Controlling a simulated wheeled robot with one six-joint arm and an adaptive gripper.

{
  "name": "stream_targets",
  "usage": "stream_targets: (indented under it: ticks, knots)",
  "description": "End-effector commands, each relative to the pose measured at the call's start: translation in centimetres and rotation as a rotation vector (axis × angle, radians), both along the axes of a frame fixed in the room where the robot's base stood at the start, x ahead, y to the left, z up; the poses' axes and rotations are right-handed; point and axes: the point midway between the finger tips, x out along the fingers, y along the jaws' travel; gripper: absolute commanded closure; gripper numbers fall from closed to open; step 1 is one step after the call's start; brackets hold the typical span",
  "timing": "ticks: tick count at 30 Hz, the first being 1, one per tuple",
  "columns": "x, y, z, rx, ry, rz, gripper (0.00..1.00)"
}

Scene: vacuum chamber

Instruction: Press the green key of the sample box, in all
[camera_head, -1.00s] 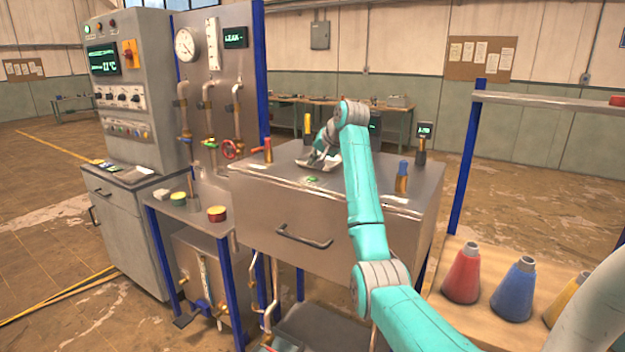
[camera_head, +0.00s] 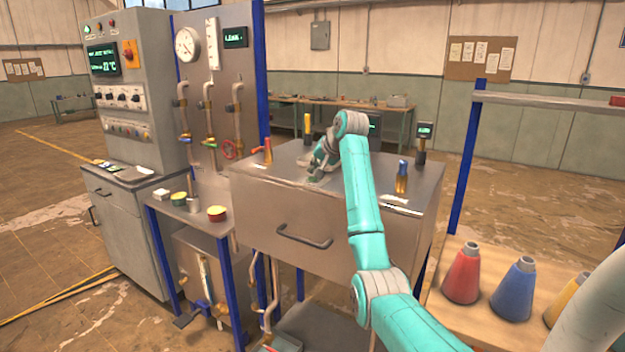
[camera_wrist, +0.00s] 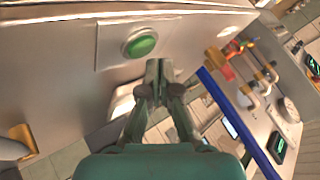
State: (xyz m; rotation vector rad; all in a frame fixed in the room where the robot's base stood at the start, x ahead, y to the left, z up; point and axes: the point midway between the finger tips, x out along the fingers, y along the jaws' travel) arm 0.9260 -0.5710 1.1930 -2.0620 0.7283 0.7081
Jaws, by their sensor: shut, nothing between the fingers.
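The sample box is a grey metal box (camera_head: 262,205) with a drawer-like front handle, in the middle of the head view. Its green key (camera_wrist: 142,44) is a round green button on a pale square plate, seen whole in the wrist view. My gripper (camera_wrist: 158,70) has its fingers together and empty. In the wrist view the fingertips lie just below and right of the key, apart from it in the picture. In the head view my gripper (camera_head: 316,174) is low over the box top and largely hides the key; the height gap is hard to judge.
On the box top stand a red-handled valve (camera_head: 267,150), a yellow-topped post (camera_head: 307,127), a blue-topped post (camera_head: 402,176) and a small display (camera_head: 424,132). A control cabinet (camera_head: 135,90) stands at left. Coloured cones (camera_head: 514,290) stand on a bench at right.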

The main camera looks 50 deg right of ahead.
Motion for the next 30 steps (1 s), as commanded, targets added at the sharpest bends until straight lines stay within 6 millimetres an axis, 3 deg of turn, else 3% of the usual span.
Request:
stream_targets:
  ticks: [30]
  knots:
    - [-0.01,0.0,-0.78,0.0,0.0,0.0,1.0]
